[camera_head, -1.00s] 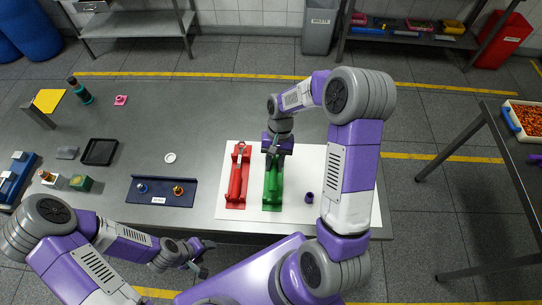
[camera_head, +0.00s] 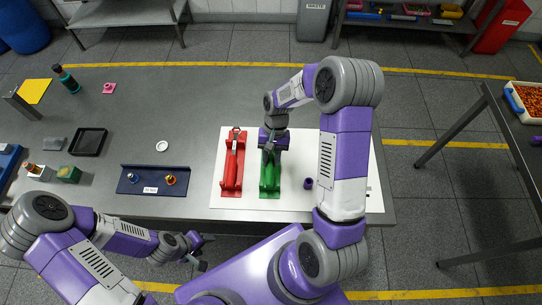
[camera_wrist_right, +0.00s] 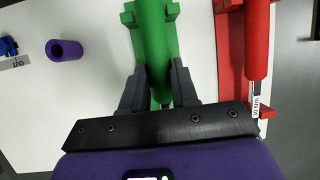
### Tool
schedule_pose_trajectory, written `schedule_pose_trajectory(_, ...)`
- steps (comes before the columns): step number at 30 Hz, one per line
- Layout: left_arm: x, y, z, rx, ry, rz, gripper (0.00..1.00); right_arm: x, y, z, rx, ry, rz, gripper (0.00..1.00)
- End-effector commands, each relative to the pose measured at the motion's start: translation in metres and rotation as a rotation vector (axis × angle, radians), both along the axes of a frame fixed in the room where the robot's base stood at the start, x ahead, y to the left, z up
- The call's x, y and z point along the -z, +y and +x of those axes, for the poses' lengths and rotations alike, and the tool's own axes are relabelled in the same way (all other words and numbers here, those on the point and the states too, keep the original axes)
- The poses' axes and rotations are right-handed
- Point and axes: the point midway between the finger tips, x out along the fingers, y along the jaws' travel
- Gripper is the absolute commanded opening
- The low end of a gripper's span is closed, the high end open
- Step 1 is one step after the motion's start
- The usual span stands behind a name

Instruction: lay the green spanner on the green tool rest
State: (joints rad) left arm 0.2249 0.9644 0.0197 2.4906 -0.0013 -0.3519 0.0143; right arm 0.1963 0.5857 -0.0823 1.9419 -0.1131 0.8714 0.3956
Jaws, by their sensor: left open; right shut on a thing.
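The green spanner (camera_head: 270,172) lies along the green tool rest (camera_head: 270,195), its handle towards the front edge of the table. In the right wrist view its thick green handle (camera_wrist_right: 154,45) runs between the side posts of the rest (camera_wrist_right: 128,18). It looks lined up with the rest; I cannot tell whether it bears fully on it. My right gripper (camera_wrist_right: 160,82) is shut on the green spanner at the handle's far end; the hand hides the spanner's head. My left gripper (camera_head: 204,252) is open and empty, in front of the table.
A red rest (camera_head: 224,188) with a red spanner (camera_head: 233,160) stands close on the left. A purple cylinder (camera_head: 308,183) stands on the white mat (camera_head: 335,200) to the right. A dark blue tray (camera_head: 130,187) with small parts lies further left.

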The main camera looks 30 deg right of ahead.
Motion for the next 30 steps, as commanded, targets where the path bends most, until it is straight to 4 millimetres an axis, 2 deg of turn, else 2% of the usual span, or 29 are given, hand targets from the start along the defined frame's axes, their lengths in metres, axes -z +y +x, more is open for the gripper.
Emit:
schedule_pose_trajectory(1,0.006,0.000,0.000,0.000,0.000,0.000,0.59,0.008,0.000,0.000,0.000,0.000,0.000,0.00)
schedule_pose_trajectory(5,0.010,0.000,0.000,0.000,0.000,0.000,0.59,0.014,0.000,0.000,0.000,0.001,0.001,0.00)
schedule_pose_trajectory(28,0.015,0.000,0.000,0.000,0.000,0.000,0.59,0.021,0.000,0.000,0.000,0.000,0.000,0.00)
schedule_pose_trajectory(29,0.015,0.000,0.000,0.000,0.000,0.000,0.59,0.021,0.000,0.000,0.000,0.000,0.000,0.30)
schedule_pose_trajectory(30,0.014,0.000,0.000,0.000,0.000,0.000,0.59,0.020,0.000,0.000,0.000,0.000,0.000,0.36)
